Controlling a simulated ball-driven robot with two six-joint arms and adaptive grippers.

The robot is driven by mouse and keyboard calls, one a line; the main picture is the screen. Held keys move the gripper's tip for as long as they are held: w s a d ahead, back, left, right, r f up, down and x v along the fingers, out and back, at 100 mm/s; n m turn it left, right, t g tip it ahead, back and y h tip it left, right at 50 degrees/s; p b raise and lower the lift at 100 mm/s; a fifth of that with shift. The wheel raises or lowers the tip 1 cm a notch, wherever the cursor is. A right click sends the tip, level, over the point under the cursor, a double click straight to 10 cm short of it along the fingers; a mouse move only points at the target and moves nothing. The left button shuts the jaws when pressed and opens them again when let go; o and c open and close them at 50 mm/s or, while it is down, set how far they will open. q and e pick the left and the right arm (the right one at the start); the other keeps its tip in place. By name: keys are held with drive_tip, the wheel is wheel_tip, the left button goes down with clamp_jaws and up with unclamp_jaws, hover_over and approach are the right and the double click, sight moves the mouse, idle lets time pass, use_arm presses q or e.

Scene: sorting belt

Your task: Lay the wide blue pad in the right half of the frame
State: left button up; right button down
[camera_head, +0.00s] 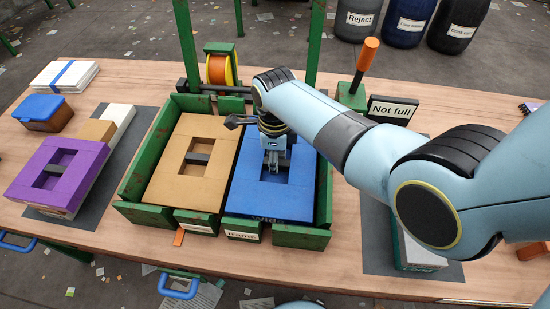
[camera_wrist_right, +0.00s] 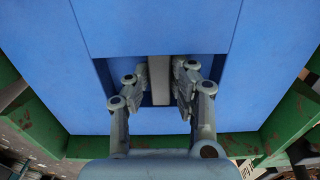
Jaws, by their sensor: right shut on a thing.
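The wide blue pad (camera_head: 265,203) is in the right half of the green frame (camera_head: 322,200), roughly level beside the tan pad; I cannot tell whether it rests on the bottom. It has a square recess with a grey bar, and it fills most of the right wrist view (camera_wrist_right: 160,28). My right gripper (camera_head: 275,163) reaches down into the recess and is shut on the bar; its fingers (camera_wrist_right: 168,80) sit either side of it in the right wrist view. The tan pad (camera_head: 180,191) fills the left half of the frame. My left gripper is not in view.
A purple pad (camera_head: 85,165) lies on boxes at the left, near a brown box with a blue lid (camera_head: 42,113). An orange reel (camera_head: 220,68) and an orange-handled lever (camera_head: 366,55) stand behind the frame. A "Not full" sign (camera_head: 392,109) stands behind my right arm.

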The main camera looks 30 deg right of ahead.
drive_tip(key=shift+f+b, duration=0.5)
drive_tip(key=shift+f, duration=0.2)
drive_tip(key=c, duration=1.1)
unclamp_jaws()
drive_tip(key=shift+o, duration=0.2)
wheel_tip(320, 180, up, 12)
